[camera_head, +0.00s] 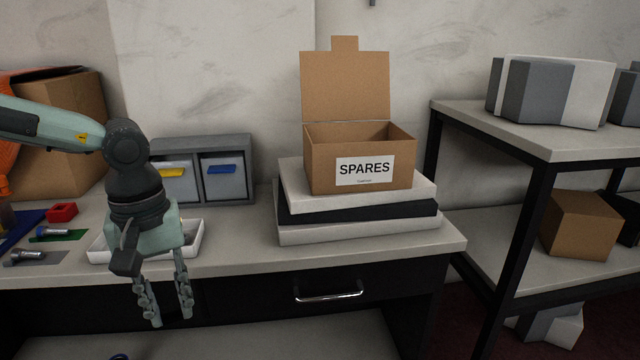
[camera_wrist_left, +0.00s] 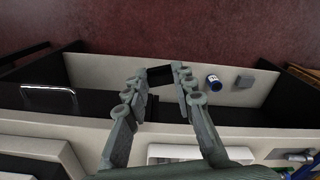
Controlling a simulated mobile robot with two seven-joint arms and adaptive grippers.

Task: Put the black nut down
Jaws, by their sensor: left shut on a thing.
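My left gripper (camera_head: 171,314) hangs fingers-down in front of the table's front edge, left of the drawer handle. In the left wrist view its fingertips (camera_wrist_left: 160,76) are shut on a small dark block, which I take to be the black nut (camera_wrist_left: 160,75). In the head view I cannot make out the nut between the fingers. A white tray (camera_head: 196,243) lies on the table behind the gripper, partly hidden by it. My right gripper is not in view.
The open SPARES box (camera_head: 345,145) stands on stacked slabs (camera_head: 350,233). Two small drawers (camera_head: 222,184) are at the back. A red block (camera_head: 62,212) and bolts (camera_head: 28,256) lie at left.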

